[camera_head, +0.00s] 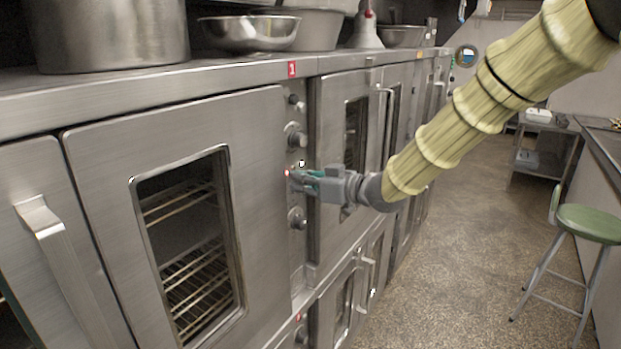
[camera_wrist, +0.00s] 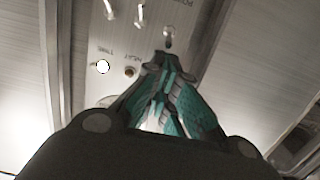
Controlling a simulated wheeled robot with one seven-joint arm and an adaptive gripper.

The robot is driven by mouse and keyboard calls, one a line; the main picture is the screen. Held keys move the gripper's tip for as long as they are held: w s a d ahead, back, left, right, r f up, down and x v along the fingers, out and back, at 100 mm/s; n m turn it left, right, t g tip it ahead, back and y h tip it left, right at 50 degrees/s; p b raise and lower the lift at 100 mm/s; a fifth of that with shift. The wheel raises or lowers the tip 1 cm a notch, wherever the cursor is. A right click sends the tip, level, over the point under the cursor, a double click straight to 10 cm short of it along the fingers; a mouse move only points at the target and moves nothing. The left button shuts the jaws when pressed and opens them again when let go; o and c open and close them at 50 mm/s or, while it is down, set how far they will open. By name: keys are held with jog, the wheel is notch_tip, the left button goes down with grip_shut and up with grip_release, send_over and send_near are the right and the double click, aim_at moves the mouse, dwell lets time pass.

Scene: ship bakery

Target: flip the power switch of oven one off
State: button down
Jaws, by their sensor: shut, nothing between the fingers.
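Oven one (camera_head: 180,200) is the steel oven under the red tag marked 1 (camera_head: 292,69). Its narrow control panel (camera_head: 298,250) runs down the right side of the door, with knobs and a small red light (camera_head: 287,173). My gripper (camera_head: 294,177) is shut and empty, its fingertips at the panel beside the red light. In the wrist view, its teal fingers (camera_wrist: 173,62) point at a small metal switch (camera_wrist: 169,40) under partly readable lettering that seems to begin "PO". The tips are very close to it; I cannot tell whether they touch. The switch's position is unclear.
The wrist view also shows a white round light (camera_wrist: 102,66) and a small dark button (camera_wrist: 130,72) on the panel. Steel bowls (camera_head: 250,32) and a large pot (camera_head: 110,35) stand on the oven top. More ovens continue right. A green stool (camera_head: 588,223) stands on open floor.

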jog(key=shift+w+a+f, duration=0.1)
jog(key=shift+w+a, duration=0.25)
jog(key=shift+a, duration=0.1)
jog(key=shift+f, duration=0.1)
